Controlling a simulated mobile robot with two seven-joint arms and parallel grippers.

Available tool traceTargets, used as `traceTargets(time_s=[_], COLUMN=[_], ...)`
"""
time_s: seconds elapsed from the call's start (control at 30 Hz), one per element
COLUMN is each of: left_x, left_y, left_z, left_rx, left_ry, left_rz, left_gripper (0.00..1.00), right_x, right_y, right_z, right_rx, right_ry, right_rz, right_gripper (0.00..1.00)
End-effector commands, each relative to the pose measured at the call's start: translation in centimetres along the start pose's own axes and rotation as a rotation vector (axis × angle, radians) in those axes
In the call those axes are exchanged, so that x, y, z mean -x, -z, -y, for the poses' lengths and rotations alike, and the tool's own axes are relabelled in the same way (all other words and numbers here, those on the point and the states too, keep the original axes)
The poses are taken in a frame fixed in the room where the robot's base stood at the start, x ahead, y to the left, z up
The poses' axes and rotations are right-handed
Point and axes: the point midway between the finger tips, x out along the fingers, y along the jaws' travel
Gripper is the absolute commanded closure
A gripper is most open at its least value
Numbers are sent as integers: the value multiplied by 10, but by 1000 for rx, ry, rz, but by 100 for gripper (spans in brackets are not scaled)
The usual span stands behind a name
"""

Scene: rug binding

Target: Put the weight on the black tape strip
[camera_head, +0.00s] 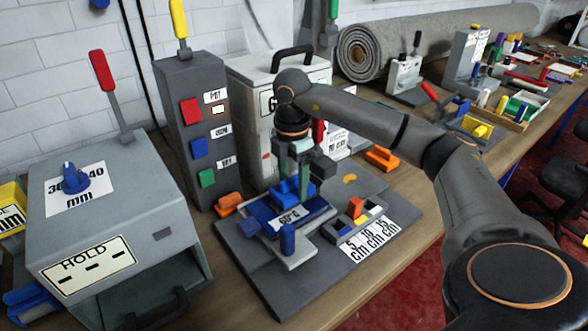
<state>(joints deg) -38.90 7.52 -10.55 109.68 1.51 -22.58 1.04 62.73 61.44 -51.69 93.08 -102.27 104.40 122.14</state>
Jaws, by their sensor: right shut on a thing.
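My right gripper (294,172) points down over the grey board (255,268) in the middle. It is shut on a blue block (291,190), just above or on a dark blue piece labelled 60°C (289,218); I cannot tell whether they touch. Whether this blue block is the weight is not clear. I cannot pick out the black tape strip; the fingers and arm hide part of the board. My left gripper is not in view.
A grey HOLD box (120,215) and a button tower (189,130) stand at left. A small tray of coloured pieces (360,220) and a cm label (368,240) lie right of the gripper. A rolled rug (430,40) lies behind. An orange clamp (381,159) sits beyond the board.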

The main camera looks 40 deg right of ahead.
Motion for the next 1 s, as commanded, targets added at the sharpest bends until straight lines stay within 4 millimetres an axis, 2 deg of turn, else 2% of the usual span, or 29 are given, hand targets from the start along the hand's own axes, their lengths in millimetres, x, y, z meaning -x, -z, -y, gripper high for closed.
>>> traceTargets(time_s=[0.4,0.43,0.67,0.87,1.0], left_x=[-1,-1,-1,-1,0], left_y=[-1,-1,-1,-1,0], left_z=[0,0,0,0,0], left_rx=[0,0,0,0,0], left_ry=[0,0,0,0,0], left_rz=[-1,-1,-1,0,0], left_gripper=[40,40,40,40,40], right_x=[-2,-4,-4,-4,5], right_y=[0,0,0,0,0], right_z=[-1,0,0,0,-1], right_rx=[0,0,0,0,0], right_ry=[-6,-1,0,-1,-3], right_rz=[-2,-1,-1,-1,-1], right_gripper=[100,26,0,0,0])
